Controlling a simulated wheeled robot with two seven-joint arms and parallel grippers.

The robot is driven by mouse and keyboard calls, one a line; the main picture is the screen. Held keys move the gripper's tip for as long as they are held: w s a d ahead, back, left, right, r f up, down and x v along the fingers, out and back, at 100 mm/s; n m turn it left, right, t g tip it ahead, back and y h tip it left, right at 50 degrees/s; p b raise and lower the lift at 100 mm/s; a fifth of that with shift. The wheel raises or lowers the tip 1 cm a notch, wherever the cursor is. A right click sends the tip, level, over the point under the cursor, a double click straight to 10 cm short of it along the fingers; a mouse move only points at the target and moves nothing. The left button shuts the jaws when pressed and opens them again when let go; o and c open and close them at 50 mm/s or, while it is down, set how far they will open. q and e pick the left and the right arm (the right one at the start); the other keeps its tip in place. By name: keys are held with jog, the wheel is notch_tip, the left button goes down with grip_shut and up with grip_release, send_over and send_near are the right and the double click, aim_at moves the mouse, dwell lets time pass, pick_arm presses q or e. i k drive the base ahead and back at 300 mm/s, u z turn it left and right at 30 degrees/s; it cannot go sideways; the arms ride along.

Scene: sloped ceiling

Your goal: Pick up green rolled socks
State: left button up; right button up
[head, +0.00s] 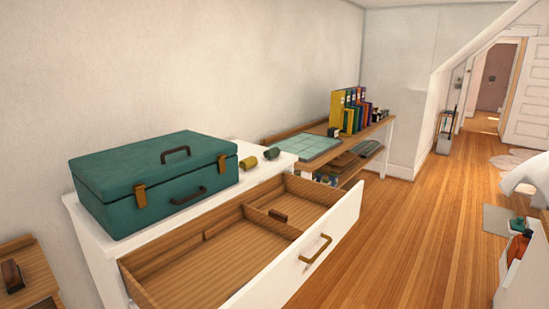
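Two small rolls lie on the white top of the dresser, just right of the green case. The right one is a green roll (271,153), which looks like the rolled socks. The left one is a yellowish-olive roll (248,163), lying close beside it. Both are small in the head view, so fine detail does not show. Neither of my grippers is in view.
A large green case (150,190) covers much of the dresser top (82,222). The dresser's drawer (330,240) is pulled open with a small dark item (278,215) inside. A low shelf (375,130) with binders stands behind.

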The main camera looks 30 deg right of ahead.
aim_at(273, 152)
jog(key=k, duration=1.5)
jog(key=z, duration=1.35)
jog(key=i, duration=3.8)
jog(key=u, duration=1.1)
